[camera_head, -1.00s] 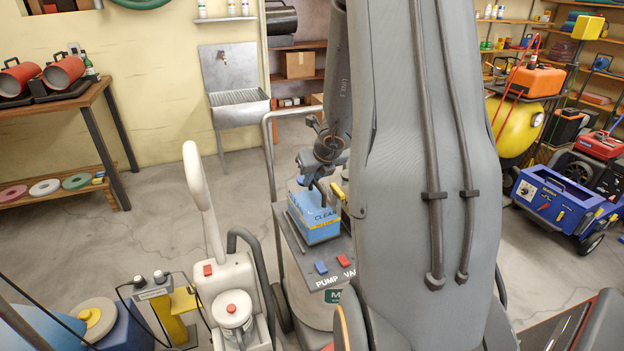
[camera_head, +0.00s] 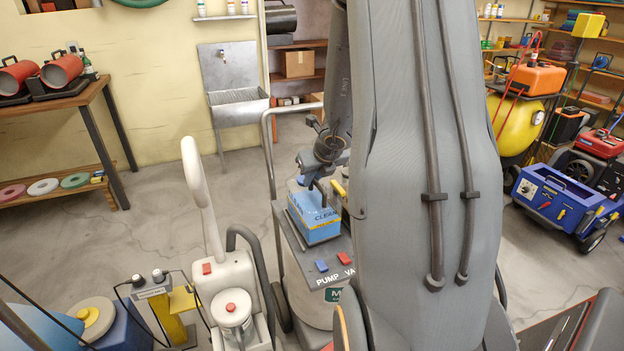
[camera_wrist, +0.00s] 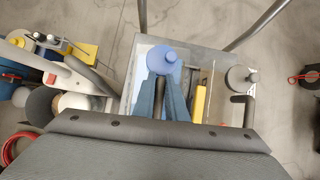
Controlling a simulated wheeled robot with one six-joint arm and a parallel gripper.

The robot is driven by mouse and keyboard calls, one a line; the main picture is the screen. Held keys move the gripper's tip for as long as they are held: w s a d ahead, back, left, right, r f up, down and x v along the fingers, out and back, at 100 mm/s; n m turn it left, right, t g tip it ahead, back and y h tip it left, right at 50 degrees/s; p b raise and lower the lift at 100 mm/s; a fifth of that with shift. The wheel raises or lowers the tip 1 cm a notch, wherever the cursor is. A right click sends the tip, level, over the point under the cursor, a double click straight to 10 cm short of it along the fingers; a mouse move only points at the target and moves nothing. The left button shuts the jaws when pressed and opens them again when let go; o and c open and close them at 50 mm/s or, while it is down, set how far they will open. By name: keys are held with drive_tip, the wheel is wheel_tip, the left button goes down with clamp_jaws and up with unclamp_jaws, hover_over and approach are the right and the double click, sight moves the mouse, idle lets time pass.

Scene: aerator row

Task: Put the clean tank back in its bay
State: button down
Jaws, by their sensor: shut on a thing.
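The clean tank (camera_head: 316,226) is a light blue box marked CLEAN, at the top left of the grey pump vac deck (camera_head: 340,256). My gripper (camera_head: 317,187) is above the tank, shut on its dark handle. In the wrist view the blue fingers of my gripper (camera_wrist: 162,98) stand on both sides of the handle, with the tank's round blue cap (camera_wrist: 161,58) just beyond them. The tank looks roughly upright. Its underside and the bay are hidden, so I cannot tell how far it sits in.
A yellow handle (camera_wrist: 199,104) and a grey cap (camera_wrist: 238,76) lie right of the tank. The machine's grey push rail (camera_head: 268,135) rises behind. A white upright machine (camera_head: 226,284) stands close on the left. The floor behind is open.

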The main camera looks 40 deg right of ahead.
drive_tip(key=shift+w+f+b, duration=0.1)
drive_tip(key=shift+f+b, duration=0.25)
drive_tip(key=shift+b, duration=0.2)
drive_tip(key=c, duration=1.7)
unclamp_jaws()
drive_tip(key=shift+s+f, duration=0.1)
drive_tip(key=shift+s, duration=0.1)
drive_tip(key=p+v, duration=0.3)
drive_tip(key=v, duration=0.4)
drive_tip(key=shift+s+r, duration=0.1)
drive_tip(key=shift+r, duration=0.3)
drive_tip(key=s+a+n+g+y, duration=0.2)
drive_tip(key=s+a+n+y, duration=0.1)
drive_tip(key=a+n, duration=1.4)
drive_tip(key=s+a+n+g, duration=0.1)
drive_tip(key=s+a+n, duration=0.2)
drive_tip(key=n, duration=0.4)
drive_tip(key=s+a+n+g+h, duration=0.1)
drive_tip(key=s+a+n, duration=0.2)
drive_tip(key=s+n, duration=0.2)
drive_tip(key=s+a+n+g, duration=0.1)
drive_tip(key=s+a+n, duration=0.2)
drive_tip(key=n, duration=0.6)
drive_tip(key=shift+s+a+r+n+h, duration=0.15)
drive_tip(key=shift+s+n+h, duration=0.15)
drive_tip(key=shift+s, duration=0.2)
